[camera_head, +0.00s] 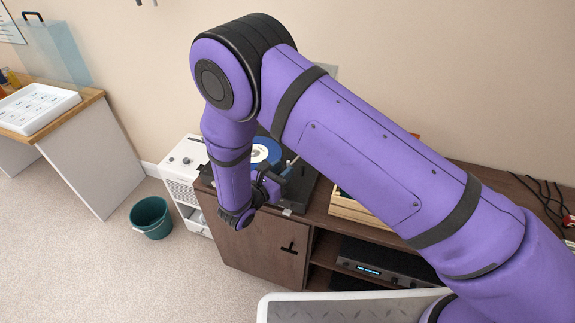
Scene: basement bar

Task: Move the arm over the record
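The record (266,147), blue with a pale centre, lies on a dark turntable (300,190) on top of the brown cabinet. Only part of it shows, since my purple arm covers much of the turntable. A thin grey piece near the record's right edge (291,163) may be the tonearm; I cannot tell whether it is over the record. My gripper (272,184) is small and dark at the end of my wrist, at the turntable's front side. I cannot make out its fingertips or whether it touches anything.
The brown cabinet (262,248) has a door with a black handle and a shelf holding a black audio unit (380,265). A wooden crate (356,212) stands right of the turntable. A white unit (182,165) and a green bucket (151,217) stand left.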

